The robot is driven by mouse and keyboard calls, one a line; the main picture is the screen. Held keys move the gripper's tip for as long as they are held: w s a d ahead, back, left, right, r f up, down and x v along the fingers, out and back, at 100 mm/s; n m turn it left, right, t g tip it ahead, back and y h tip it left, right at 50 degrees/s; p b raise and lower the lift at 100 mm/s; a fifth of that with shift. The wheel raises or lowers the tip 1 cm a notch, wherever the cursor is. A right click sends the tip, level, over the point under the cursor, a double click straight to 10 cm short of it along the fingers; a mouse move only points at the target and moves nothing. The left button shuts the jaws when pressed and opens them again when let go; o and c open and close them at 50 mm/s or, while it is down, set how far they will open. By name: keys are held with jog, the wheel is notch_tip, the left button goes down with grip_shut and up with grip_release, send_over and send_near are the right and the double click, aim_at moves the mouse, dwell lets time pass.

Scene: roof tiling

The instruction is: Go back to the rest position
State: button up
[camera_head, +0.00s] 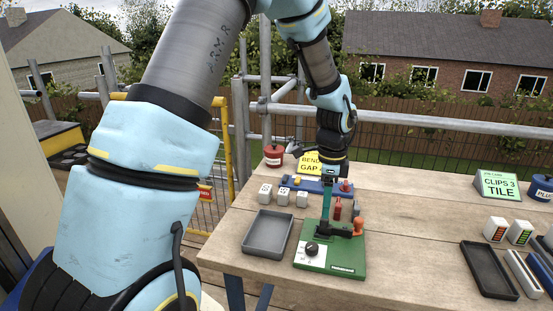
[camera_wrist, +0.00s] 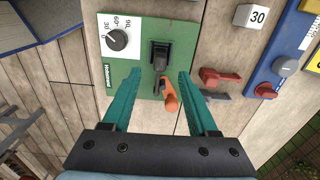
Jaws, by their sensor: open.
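My gripper (camera_wrist: 157,110) is open and empty in the wrist view, its two teal fingers apart on either side of an orange-handled lever (camera_wrist: 170,97). The lever belongs to a green bench device (camera_wrist: 135,30) with a black dial (camera_wrist: 117,40). In the head view my arm reaches over the table, and my gripper (camera_head: 325,225) points down at the same green device (camera_head: 330,262). The orange lever end (camera_head: 358,225) shows just right of the fingers. I cannot tell whether the fingers touch it.
A grey tray (camera_head: 268,234) lies left of the device, with white numbered blocks (camera_head: 283,197) behind it. Red clamps (camera_wrist: 220,77) lie close to the right finger in the wrist view. A black tray (camera_head: 489,271) and a green sign (camera_head: 497,185) stand at right. The table's middle right is clear.

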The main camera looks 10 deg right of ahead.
jog(key=s+a+r+n, duration=0.1)
jog(key=a+r+n, duration=0.1)
jog(key=a+n, duration=0.5)
jog(key=s+a+r+n+t, duration=0.1)
jog(key=a+r+n, duration=0.2)
jog(key=a+n, duration=0.4)
jog(key=s+a+r+n, duration=0.2)
jog(key=a+n, duration=0.5)
jog(key=a, duration=0.9)
jog(key=shift+r+n+t, duration=0.2)
jog(key=shift+n+t, duration=0.1)
jog(key=shift+n, duration=0.1)
